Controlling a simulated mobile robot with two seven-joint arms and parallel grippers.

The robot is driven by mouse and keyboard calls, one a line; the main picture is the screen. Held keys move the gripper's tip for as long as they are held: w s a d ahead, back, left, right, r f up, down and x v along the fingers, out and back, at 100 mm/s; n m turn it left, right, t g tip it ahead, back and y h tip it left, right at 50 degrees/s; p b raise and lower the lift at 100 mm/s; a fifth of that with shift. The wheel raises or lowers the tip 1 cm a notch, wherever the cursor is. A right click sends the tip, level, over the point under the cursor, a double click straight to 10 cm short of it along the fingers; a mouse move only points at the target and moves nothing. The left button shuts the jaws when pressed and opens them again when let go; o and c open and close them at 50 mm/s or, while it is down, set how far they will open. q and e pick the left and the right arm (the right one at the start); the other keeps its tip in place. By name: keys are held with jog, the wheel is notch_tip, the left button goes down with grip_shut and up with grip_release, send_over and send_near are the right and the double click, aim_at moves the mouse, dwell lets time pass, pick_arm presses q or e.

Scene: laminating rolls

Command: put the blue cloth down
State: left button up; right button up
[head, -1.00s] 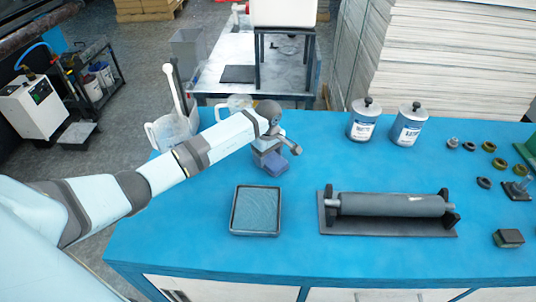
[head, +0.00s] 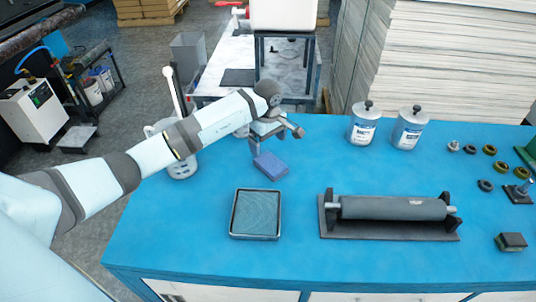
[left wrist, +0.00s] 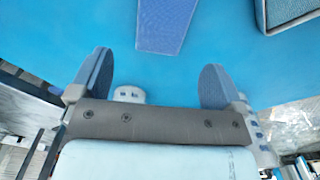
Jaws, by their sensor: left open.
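The blue cloth (head: 270,166) is a small folded dark-blue pad lying flat on the blue table (head: 330,170), behind the square tray. In the left wrist view the cloth (left wrist: 163,24) shows at the top, clear of the fingers. My left gripper (head: 258,142) is above and just behind the cloth. In the left wrist view the left gripper (left wrist: 158,80) has its two fingers wide apart with nothing between them. My right gripper is in neither view.
A square tray (head: 234,236) stands in front of the cloth. A dark roller on a stand (head: 390,208) lies to the right. Two lidded canisters (head: 363,126) stand at the back, several small rings (head: 489,150) at the right. A pitcher (head: 182,170) is partly behind my arm.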

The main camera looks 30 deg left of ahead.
pick_arm(q)
jog(key=shift+r, duration=2.35)
